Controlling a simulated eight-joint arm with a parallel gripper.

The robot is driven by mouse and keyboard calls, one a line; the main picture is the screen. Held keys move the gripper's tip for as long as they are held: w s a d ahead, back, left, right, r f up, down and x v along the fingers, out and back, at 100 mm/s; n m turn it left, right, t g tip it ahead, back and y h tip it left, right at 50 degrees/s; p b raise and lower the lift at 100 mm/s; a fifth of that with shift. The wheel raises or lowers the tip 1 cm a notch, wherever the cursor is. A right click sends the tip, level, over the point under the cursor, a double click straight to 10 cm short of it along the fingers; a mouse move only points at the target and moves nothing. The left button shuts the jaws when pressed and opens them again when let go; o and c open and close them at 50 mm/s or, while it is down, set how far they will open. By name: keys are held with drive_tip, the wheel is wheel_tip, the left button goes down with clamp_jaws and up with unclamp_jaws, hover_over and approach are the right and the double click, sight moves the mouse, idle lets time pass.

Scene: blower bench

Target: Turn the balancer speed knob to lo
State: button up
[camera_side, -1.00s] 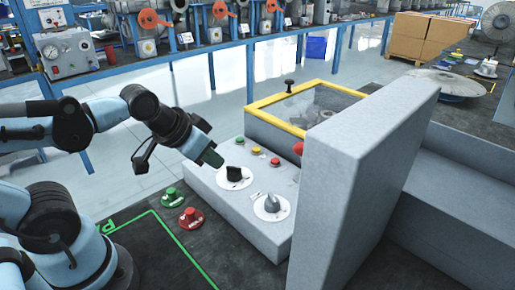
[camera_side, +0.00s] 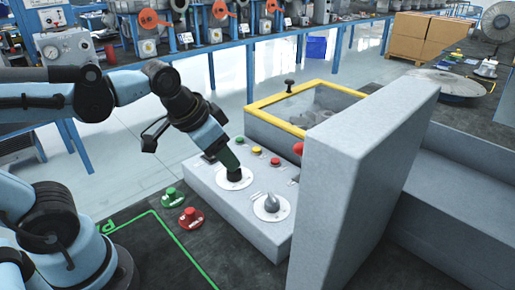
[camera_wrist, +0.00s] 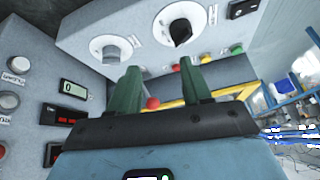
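Two rotary knobs on white dials sit on the grey sloped panel (camera_side: 228,207): a black knob (camera_side: 235,175) and a grey knob (camera_side: 271,203) nearer the camera. Their labels are too small to read, so I cannot tell which is the balancer speed knob. My gripper (camera_side: 229,160) has its green fingertips just above the black knob in the side view, partly covering it; contact cannot be told. In the wrist view my gripper (camera_wrist: 162,82) has its fingers apart with nothing between them. The black knob (camera_wrist: 180,32) and grey knob (camera_wrist: 112,52) show past the tips.
Small yellow (camera_side: 256,149) and red (camera_side: 275,162) buttons sit behind the knobs. A tall grey block (camera_side: 350,190) stands to the right. A yellow-framed box (camera_side: 305,105) is behind. Green (camera_side: 172,197) and red (camera_side: 191,217) buttons stand on the dark bench in front.

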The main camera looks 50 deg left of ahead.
sight(272, 197)
drive_tip(key=shift+o, duration=0.7)
drive_tip(key=w+d+r+m+g, duration=0.3)
drive_tip(key=w+d+m+g, duration=0.1)
drive_tip(key=d+m, duration=0.3)
drive_tip(key=shift+w+d+r+g, duration=0.2)
drive_tip(key=shift+d+r+g, duration=0.25)
drive_tip(key=shift+d, duration=0.35)
drive_tip(key=shift+m+g, duration=0.35)
drive_tip(key=shift+m, duration=0.15)
drive_tip(key=shift+w+d+f, duration=0.1)
drive_tip(key=shift+d+f, duration=0.05)
drive_tip(key=shift+f, duration=1.85)
drive_tip(key=shift+d+f, duration=0.15)
drive_tip(key=shift+f, duration=1.9)
drive_tip(key=shift+w+d+f, duration=0.1)
drive_tip(key=shift+d+f, duration=0.05)
drive_tip(key=shift+f, duration=1.85)
drive_tip(key=c, duration=1)
